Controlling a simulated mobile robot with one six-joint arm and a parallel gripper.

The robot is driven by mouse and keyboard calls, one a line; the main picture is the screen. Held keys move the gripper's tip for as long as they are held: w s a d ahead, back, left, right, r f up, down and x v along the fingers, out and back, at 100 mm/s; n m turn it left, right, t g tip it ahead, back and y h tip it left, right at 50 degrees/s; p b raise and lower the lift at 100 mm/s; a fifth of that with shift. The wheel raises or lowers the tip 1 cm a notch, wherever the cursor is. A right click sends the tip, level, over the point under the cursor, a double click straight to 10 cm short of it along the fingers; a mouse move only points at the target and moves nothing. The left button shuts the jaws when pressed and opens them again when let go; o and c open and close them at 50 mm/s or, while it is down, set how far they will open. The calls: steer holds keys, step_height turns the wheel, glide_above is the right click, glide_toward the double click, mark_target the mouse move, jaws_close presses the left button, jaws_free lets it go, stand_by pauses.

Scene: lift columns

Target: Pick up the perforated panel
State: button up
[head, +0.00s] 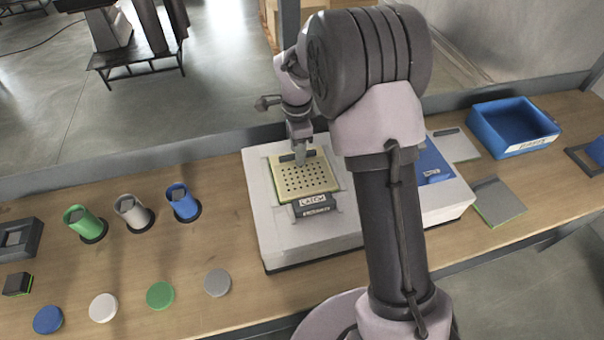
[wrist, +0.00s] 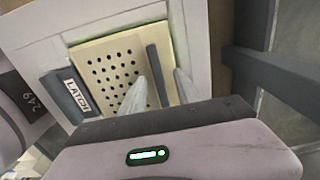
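The perforated panel (head: 308,181) is a beige square plate with rows of dark holes. It lies in a recess on top of a white machine (head: 262,196). In the wrist view the panel (wrist: 106,75) has a dark raised bar (wrist: 157,75) near one edge. My gripper (head: 299,160) is over the panel's far side, pointing down. In the wrist view its two fingers (wrist: 161,90) are apart, one on each side of the bar as seen. I cannot tell whether they touch it. A dark block labelled LATCH (head: 314,202) sits at the panel's near edge.
Green, white and blue cups (head: 183,203) stand on the wooden bench (head: 215,255) at left, with several round lids (head: 160,295) in front. A blue bin (head: 512,125) and flat grey plates (head: 497,200) are at right. My arm hides part of the machine.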

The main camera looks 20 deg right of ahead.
jaws_close()
